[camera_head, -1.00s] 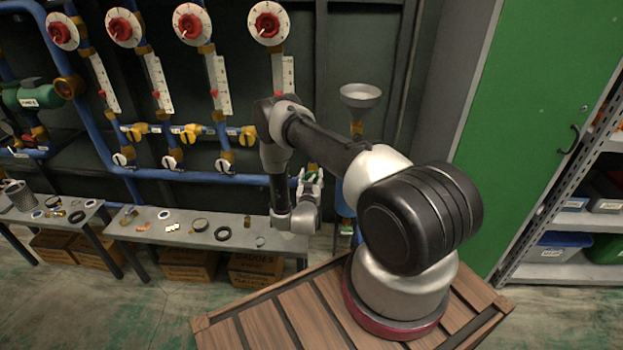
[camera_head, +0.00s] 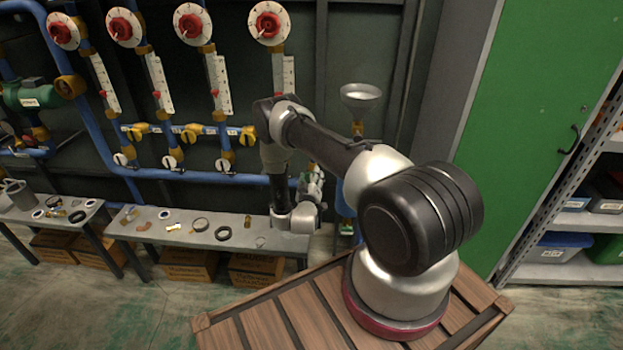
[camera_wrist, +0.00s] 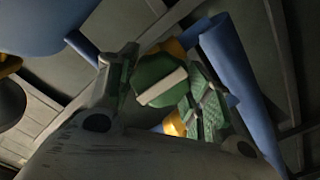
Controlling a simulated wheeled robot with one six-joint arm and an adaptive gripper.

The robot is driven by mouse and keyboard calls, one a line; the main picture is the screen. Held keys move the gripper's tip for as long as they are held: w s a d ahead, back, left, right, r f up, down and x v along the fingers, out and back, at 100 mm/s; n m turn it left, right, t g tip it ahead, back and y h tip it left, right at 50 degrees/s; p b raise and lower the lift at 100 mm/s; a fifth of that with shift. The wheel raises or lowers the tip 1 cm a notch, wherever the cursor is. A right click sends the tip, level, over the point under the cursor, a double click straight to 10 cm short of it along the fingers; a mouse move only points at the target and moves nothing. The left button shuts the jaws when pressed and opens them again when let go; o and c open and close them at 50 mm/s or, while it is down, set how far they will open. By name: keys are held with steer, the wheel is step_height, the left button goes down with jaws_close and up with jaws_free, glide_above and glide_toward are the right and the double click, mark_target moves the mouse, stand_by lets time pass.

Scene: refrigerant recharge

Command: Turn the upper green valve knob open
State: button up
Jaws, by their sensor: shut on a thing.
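The green valve knob (camera_wrist: 158,80), with a pale band across its face, sits between the fingers of my gripper (camera_wrist: 165,88) in the wrist view. The fingers are shut on it, one on each side. The knob is on a brass fitting (camera_wrist: 174,122) beside a blue pipe (camera_wrist: 235,70). In the head view my gripper (camera_head: 310,186) is at the pipework behind the bench, and the knob is mostly hidden there by the gripper and arm. I cannot tell the knob's open or closed position.
A grey bench (camera_head: 180,231) with rings and small parts stands left of my arm. Red-knobbed dials (camera_head: 269,24) and yellow valves (camera_head: 248,135) are on the pipes above. A metal funnel (camera_head: 361,97) is right of the gripper. A green door (camera_head: 550,110) is at right.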

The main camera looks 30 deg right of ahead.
stand_by(0.3)
steer(key=o, duration=1)
steer(key=shift+o, duration=0.2)
steer(key=shift+a, duration=0.1)
steer(key=v, duration=1.2)
